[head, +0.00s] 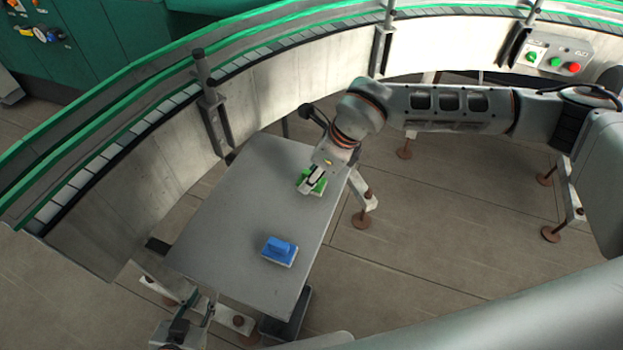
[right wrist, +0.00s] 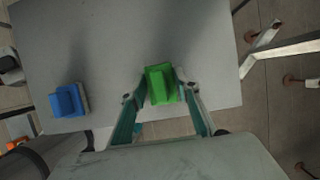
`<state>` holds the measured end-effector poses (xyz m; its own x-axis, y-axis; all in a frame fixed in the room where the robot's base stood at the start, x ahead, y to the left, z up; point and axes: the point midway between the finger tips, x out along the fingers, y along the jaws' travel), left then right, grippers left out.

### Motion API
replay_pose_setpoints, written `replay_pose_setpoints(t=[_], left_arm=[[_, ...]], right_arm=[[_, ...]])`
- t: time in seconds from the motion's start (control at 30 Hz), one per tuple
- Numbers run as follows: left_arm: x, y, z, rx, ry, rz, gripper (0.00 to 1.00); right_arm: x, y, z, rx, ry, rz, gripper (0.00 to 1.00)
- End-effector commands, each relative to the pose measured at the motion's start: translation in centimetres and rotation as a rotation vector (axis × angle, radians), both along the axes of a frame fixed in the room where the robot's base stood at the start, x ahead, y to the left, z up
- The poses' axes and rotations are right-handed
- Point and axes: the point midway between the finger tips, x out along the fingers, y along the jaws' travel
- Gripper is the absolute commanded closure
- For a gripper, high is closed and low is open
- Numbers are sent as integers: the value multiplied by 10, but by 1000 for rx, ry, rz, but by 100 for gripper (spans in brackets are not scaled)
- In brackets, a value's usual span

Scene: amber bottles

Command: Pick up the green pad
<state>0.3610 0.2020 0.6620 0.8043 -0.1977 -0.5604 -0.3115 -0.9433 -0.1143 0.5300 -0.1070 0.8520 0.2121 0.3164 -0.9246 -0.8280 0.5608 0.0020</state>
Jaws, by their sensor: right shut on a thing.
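The green pad (head: 318,186), a block with a raised grip and a pale base, is at the right side of the grey table (head: 235,210). My right gripper (head: 313,179) is over it and partly hides it. In the right wrist view the green pad (right wrist: 161,84) sits between the two fingers of my right gripper (right wrist: 160,92), which is shut on it. I cannot tell whether the pad is clear of the tabletop. My left gripper (head: 195,312) is at the bottom left, beyond the table's near edge, with its fingers apart and nothing visible between them.
A blue pad (head: 280,251) lies on the near part of the table, also seen in the right wrist view (right wrist: 69,100). A curved conveyor (head: 130,160) with green rails runs behind the table. A control box (head: 560,55) is on it at right. The table's left half is bare.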

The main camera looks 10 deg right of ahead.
Motion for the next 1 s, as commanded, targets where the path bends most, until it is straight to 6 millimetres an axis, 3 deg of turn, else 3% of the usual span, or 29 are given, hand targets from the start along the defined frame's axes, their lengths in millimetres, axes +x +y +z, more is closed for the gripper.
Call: replay_pose_setpoints(t=[0.17,0.6,0.8,1.0], left_arm=[[0,0,-1,0,0,0,72],[-1,0,-7,-1,2,0,72],[-1,0,-9,0,3,0,72],[-1,0,-9,0,3,0,72]], right_arm=[[2,0,33,1,-7,1,90],[1,0,148,1,-7,1,90],[1,1,177,1,-5,3,90],[0,0,187,1,-4,3,90]])
